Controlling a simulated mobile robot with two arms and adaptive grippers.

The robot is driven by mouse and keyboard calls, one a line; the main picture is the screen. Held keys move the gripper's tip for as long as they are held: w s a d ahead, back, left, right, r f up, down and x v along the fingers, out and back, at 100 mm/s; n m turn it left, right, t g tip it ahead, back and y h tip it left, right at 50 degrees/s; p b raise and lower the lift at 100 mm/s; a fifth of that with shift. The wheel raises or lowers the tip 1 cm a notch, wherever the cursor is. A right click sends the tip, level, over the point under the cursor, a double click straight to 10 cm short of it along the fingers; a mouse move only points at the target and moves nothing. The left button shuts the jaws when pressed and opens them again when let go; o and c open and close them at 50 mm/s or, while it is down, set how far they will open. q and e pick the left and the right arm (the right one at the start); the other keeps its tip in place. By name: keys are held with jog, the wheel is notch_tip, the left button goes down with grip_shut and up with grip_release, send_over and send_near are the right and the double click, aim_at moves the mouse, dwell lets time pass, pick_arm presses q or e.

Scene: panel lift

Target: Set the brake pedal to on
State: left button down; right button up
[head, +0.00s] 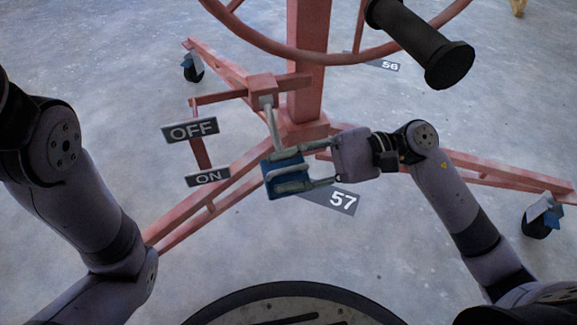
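The blue brake pedal (269,185) hangs on a grey lever (272,128) from a red block on the lift's post. In the picture it sits right of the ON sign (207,177), at about that height and lower than the OFF sign (190,130). My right gripper (284,173) comes in from the right with its two fingers spread apart. The fingers lie across the pedal and partly hide it; I cannot tell whether they touch it. My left arm shows at the left, but its gripper is out of view.
The red lift frame's legs (205,207) spread over the grey floor, with casters at the left back (193,67) and right (540,219). A red wheel with a black handle (424,45) hangs above. Floor plates 57 (342,200) and 56 (389,66) lie near the legs.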

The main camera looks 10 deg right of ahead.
jog(key=w+d, duration=0.1)
jog(key=d, duration=1.1)
dwell(0.5)
